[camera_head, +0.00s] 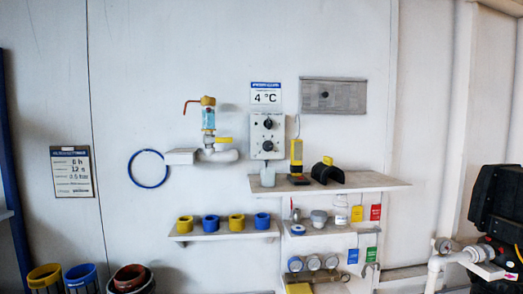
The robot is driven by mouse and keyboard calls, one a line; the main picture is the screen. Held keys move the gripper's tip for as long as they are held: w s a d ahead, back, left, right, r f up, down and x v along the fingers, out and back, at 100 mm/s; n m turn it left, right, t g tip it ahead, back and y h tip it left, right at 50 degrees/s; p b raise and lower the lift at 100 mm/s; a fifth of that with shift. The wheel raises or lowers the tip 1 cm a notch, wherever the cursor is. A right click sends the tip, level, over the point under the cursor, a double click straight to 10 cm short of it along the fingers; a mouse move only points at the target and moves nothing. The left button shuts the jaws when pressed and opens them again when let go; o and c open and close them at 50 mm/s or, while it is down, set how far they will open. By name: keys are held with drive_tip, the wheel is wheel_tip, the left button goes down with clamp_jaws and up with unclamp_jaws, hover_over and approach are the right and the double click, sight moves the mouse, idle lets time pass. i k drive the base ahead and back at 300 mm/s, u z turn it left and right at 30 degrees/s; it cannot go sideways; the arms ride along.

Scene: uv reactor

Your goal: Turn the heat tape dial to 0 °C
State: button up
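A light grey control box (257,134) is fixed to the wall left of centre-right, above a shelf. It carries two round black dials, an upper dial (268,123) and a lower dial (268,146). Their labels and pointer positions are too small to read, so I cannot tell which is the heat tape dial. My gripper is not in view.
A shelf (385,184) juts out below the box, holding a yellow meter (296,150) and a black clamp-like item (327,175). A white pipe with a yellow valve (217,153) is left of the box. Dark equipment (496,205) stands at right.

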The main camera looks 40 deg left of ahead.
sight(267, 146)
drive_tip(key=z, duration=0.05)
drive_tip(key=k, duration=0.15)
drive_tip(key=u, duration=1.3)
